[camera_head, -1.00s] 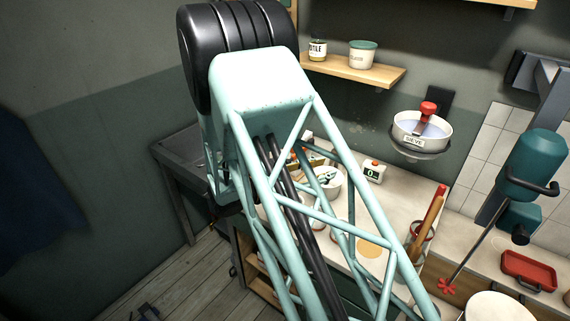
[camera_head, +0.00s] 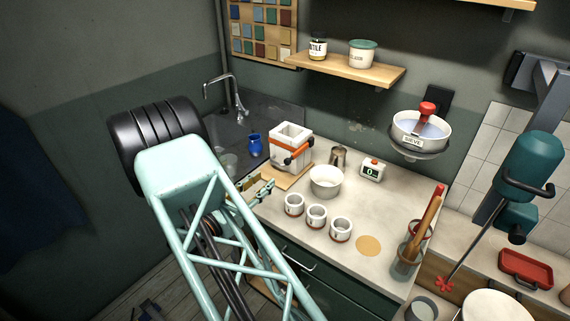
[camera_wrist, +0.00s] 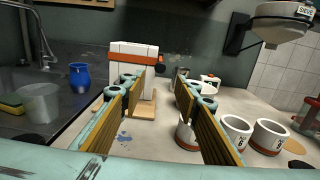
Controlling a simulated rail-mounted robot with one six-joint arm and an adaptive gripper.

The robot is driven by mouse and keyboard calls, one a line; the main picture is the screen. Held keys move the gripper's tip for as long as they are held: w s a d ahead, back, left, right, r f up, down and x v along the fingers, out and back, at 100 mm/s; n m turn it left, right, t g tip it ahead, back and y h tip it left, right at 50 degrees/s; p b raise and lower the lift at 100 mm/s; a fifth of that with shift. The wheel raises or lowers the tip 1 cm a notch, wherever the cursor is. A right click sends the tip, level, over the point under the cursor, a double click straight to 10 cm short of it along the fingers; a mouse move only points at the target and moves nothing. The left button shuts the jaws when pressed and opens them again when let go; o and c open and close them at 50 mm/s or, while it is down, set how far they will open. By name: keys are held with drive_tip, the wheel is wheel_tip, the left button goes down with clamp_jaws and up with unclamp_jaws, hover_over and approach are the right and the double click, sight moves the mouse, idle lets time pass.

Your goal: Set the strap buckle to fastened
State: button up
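A white block-shaped mould (camera_head: 290,136) stands on a wooden board at the back of the counter, with an orange strap (camera_head: 281,146) around it. A dark buckle-like part (camera_head: 288,161) sits on the strap's front side; whether it is fastened is too small to tell. In the wrist view the mould (camera_wrist: 122,62) is ahead, left of centre, its orange strap (camera_wrist: 142,49) near the top and a dark part (camera_wrist: 160,67) at its right edge. My gripper (camera_wrist: 163,86) is open and empty, its fingers apart, short of the mould. It also shows near the board (camera_head: 258,190).
Three white cups (camera_head: 316,216), a white bowl (camera_head: 326,182), a metal jug (camera_head: 338,157) and a small scale (camera_head: 371,170) stand right of the mould. A blue cup (camera_head: 254,145) is left, by the sink. A sieve (camera_head: 420,133) hangs at the wall.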

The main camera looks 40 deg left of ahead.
drive_tip(key=shift+w, duration=0.15)
drive_tip(key=p, duration=0.2)
approach(292, 156)
drive_tip(key=shift+w+a+f, duration=0.1)
drive_tip(key=shift+w, duration=1.2)
drive_tip(key=shift+w+a+f, duration=0.1)
drive_tip(key=shift+w+f, duration=0.05)
drive_tip(key=shift+w, duration=1.15)
drive_tip(key=shift+c, duration=0.9)
clamp_jaws()
drive_tip(key=shift+w+f+b, duration=0.1)
drive_tip(key=shift+w+b, duration=1.15)
drive_tip(key=shift+w, duration=1)
drive_tip(key=shift+w+a+r, duration=0.1)
drive_tip(key=shift+w+r, duration=0.05)
drive_tip(key=shift+r, duration=0.05)
